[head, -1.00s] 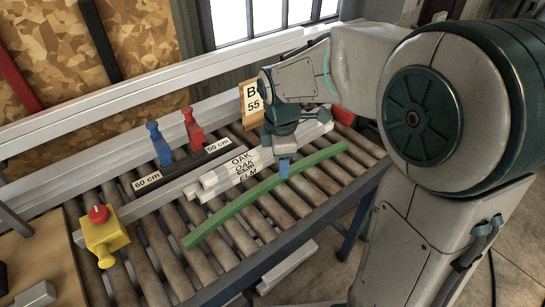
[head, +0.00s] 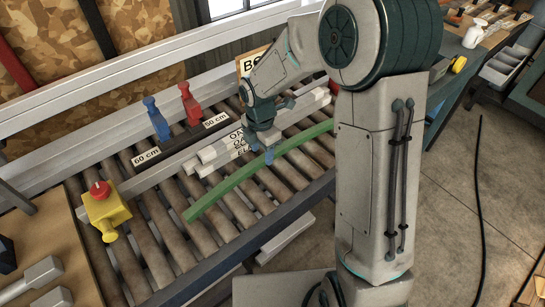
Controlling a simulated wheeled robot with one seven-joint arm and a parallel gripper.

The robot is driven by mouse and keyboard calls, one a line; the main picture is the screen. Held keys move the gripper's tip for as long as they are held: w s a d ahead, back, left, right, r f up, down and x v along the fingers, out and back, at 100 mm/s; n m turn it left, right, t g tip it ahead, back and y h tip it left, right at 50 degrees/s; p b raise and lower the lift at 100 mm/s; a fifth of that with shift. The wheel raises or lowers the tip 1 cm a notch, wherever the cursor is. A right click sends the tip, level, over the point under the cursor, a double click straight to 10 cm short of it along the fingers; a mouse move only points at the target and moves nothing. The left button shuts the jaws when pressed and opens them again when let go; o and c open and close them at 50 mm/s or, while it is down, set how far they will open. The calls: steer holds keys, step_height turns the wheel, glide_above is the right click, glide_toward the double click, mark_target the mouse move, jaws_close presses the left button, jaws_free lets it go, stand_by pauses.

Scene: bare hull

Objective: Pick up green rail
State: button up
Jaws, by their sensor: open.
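The green rail (head: 222,192) is a long, slightly bowed bar lying diagonally across the roller conveyor (head: 212,234), from lower left to upper right. My gripper (head: 269,158) points down over the rail near its middle, with its blue fingertips at the rail. The jaws are open. Whether the fingers straddle or touch the rail cannot be told from this angle. My forearm hides part of the rail's far end.
Pale labelled bars (head: 220,153) lie just behind the rail. A blue clamp (head: 157,119) and a red clamp (head: 189,104) stand on the fence. A yellow box with a red button (head: 105,212) sits at left. A workbench (head: 30,250) is at lower left.

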mark_target(261, 162)
steer(key=shift+w+a+f+p, duration=0.1)
steer(key=shift+w+f+p, duration=0.1)
steer(key=shift+f, duration=1.1)
steer(key=shift+w+a+f+p, duration=0.1)
steer(key=shift+f+p, duration=0.05)
steer(key=shift+f, duration=1.15)
jaws_close()
